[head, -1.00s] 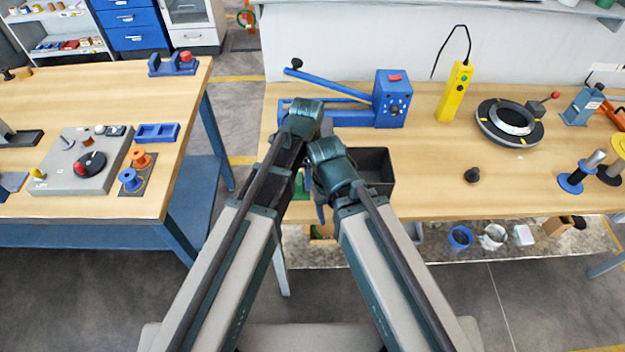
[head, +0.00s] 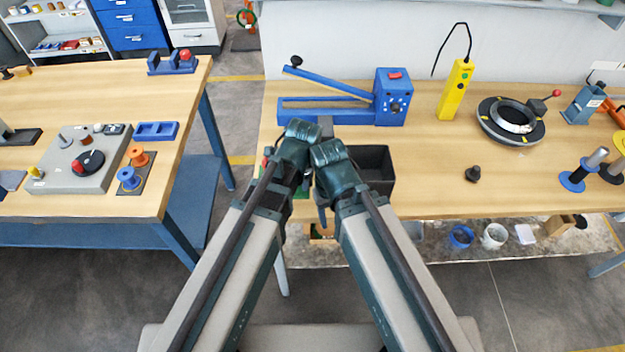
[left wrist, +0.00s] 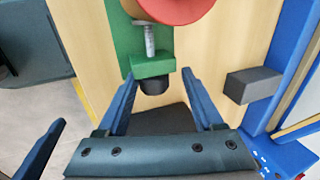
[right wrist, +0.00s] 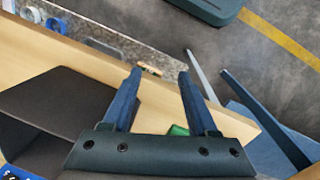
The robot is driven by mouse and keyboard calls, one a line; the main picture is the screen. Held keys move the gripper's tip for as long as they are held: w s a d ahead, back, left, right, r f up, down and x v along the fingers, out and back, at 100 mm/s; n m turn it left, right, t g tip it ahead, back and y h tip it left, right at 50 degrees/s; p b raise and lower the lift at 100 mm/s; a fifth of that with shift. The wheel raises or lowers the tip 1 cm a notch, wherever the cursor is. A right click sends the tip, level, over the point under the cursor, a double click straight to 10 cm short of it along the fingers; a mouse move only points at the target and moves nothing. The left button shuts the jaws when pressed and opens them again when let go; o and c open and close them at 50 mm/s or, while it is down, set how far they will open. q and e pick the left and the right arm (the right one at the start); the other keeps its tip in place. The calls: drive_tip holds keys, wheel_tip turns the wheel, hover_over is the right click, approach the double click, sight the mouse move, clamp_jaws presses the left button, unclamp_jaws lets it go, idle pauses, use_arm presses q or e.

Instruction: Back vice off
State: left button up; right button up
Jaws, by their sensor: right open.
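The green vice (left wrist: 152,62) stands on the bench in the left wrist view, with a metal screw (left wrist: 149,38) and a dark knob (left wrist: 153,86) at its near end. A red and tan round coil (left wrist: 178,8) sits at its far end. My left gripper (left wrist: 158,76) is open, its blue fingers on either side of the knob with gaps to it. My right gripper (right wrist: 160,70) is open and empty near the bench's front edge; a bit of green (right wrist: 178,130) shows behind its fingers. In the head view my wrists hide most of the vice.
A dark open bin (head: 378,160) stands right beside my right wrist. The blue lever machine (head: 392,97) is behind my wrists. A yellow pendant (head: 456,90) and a black ring fixture (head: 510,120) stand farther right. The bench between bin and ring is mostly clear.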

use_arm(q)
drive_tip(key=shift+s+d, duration=0.15)
drive_tip(key=shift+s, duration=0.35)
drive_tip(key=shift+s+d, duration=0.15)
drive_tip(key=shift+s, duration=0.35)
use_arm(e)
drive_tip(key=shift+w+a, duration=0.25)
drive_tip(key=shift+w, duration=0.25)
drive_tip(key=shift+w+a, duration=0.25)
drive_tip(key=shift+w, duration=0.2)
use_arm(q)
drive_tip(key=shift+w+d+g+p, duration=0.15)
drive_tip(key=shift+w+g+p, duration=0.25)
drive_tip(key=shift+w+g, duration=0.5)
drive_tip(key=shift+g, duration=0.4)
drive_tip(key=shift+f+g, duration=0.15)
drive_tip(key=shift+g, duration=0.35)
use_arm(e)
drive_tip(key=shift+s+d+r, duration=0.1)
drive_tip(key=shift+s+r, duration=0.3)
drive_tip(key=shift+s, duration=0.1)
